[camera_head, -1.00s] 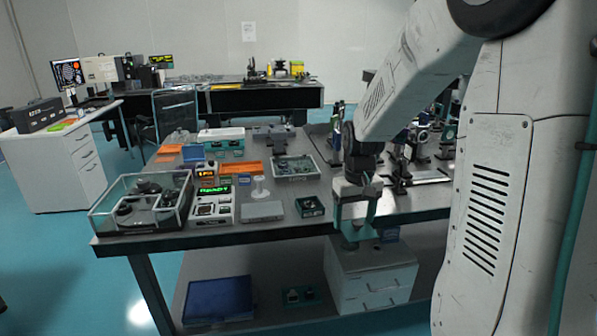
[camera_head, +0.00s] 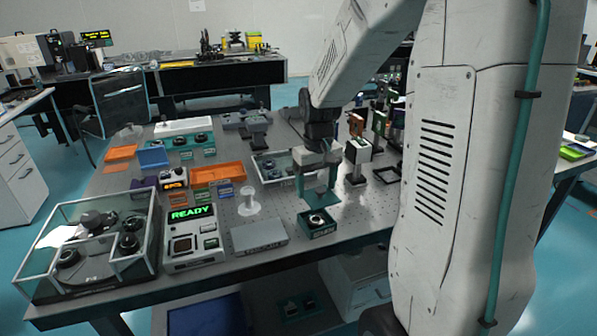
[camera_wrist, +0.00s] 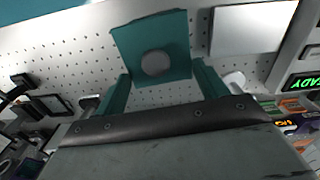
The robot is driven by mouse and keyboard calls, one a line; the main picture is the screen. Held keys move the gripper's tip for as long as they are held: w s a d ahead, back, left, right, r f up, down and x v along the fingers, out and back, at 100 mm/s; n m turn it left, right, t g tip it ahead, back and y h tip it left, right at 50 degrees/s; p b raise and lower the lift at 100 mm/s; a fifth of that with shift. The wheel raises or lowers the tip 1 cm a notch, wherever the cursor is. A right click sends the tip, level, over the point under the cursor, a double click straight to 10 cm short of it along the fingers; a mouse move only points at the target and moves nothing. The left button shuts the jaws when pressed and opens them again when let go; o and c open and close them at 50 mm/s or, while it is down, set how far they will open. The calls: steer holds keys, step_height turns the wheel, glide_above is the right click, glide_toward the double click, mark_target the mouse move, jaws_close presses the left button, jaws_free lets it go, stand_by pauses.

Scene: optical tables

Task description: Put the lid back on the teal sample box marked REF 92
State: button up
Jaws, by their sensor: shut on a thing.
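My gripper (camera_head: 319,190) has teal fingers and is shut on a teal square lid, seen in the wrist view (camera_wrist: 180,30) with a grey round knob in its middle. The lid is held flat and is hard to separate from the fingers in the head view. The open teal sample box (camera_head: 306,231) stands near the table's front edge, with a dark round part inside. Its front label is too small to read surely. My gripper is just above and behind the box in the head view. In the wrist view the box is not visible.
A flat grey case (camera_head: 259,236) lies left of the box, with bare table (camera_head: 280,210) between. A device reading READY (camera_head: 192,236) and a glass enclosure (camera_head: 95,245) stand further left. A post-mounted white cube (camera_head: 357,152) stands behind right; a parts tray (camera_head: 268,172) is behind.

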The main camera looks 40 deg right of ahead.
mark_target(313, 191)
steer(key=shift+w+f, duration=0.2)
steer(key=shift+w, duration=0.15)
steer(key=shift+w+a+f, duration=0.1)
steer(key=shift+a+f, duration=0.05)
steer(key=shift+f, duration=2.8)
steer(key=shift+s, duration=0.2)
steer(key=shift+f, duration=0.2)
steer(key=o, duration=1.1)
